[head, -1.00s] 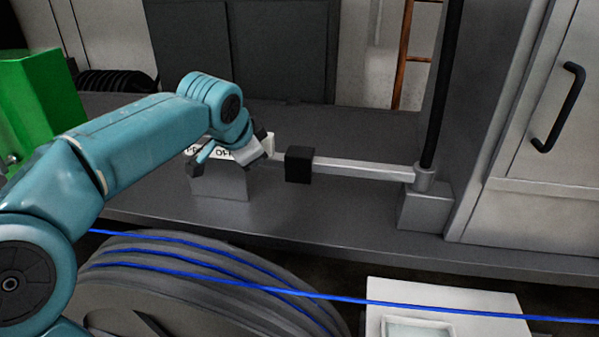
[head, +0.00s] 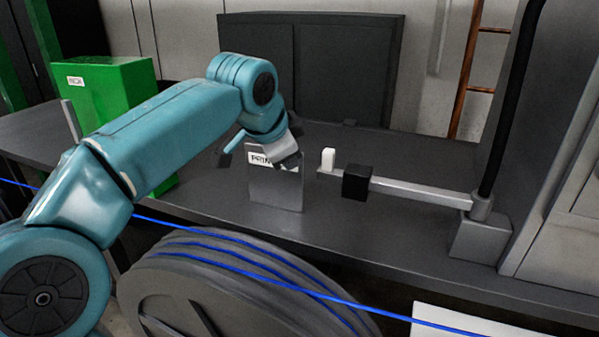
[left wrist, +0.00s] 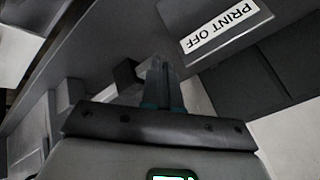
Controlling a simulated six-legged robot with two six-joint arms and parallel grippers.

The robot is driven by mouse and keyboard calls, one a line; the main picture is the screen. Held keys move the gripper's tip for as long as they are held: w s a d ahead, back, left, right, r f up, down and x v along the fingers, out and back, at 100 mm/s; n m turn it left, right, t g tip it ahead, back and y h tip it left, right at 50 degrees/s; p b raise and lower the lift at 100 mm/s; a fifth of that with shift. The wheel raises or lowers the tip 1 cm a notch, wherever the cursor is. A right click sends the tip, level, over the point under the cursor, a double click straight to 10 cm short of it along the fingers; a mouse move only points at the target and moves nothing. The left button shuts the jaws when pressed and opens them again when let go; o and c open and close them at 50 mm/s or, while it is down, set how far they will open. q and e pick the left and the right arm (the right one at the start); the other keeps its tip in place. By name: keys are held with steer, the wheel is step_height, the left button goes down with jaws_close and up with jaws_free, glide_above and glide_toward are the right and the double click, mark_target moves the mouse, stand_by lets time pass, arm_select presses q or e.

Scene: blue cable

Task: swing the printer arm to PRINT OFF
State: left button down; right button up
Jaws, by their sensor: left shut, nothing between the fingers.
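The printer arm (head: 420,192) is a pale silver bar reaching left from a post at the right. It carries a black block (head: 356,183) and an upright white piece (head: 328,159) near its free left end. A grey stand with the PRINT OFF label (head: 275,190) is left of that end, with a gap between them. My left gripper (head: 290,162) is shut and empty, in front of the label's right part, apart from the white piece. In the left wrist view the label (left wrist: 221,30) reads PRINT OFF, right of my closed fingers (left wrist: 163,82). My right gripper is not in view.
The grey bench (head: 400,235) is clear in front of the bar. A green box (head: 110,105) stands at left. A reel (head: 240,285) with blue cable (head: 180,222) is in front below. A black vertical pole (head: 512,100) rises from the post's base (head: 482,240).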

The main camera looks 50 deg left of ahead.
arm_select(q)
steer(key=shift+s+a+r, duration=0.15)
steer(key=shift+s+r, duration=0.6)
steer(key=shift+r, duration=0.3)
steer(key=shift+s+r, duration=0.1)
steer(key=shift+s, duration=0.05)
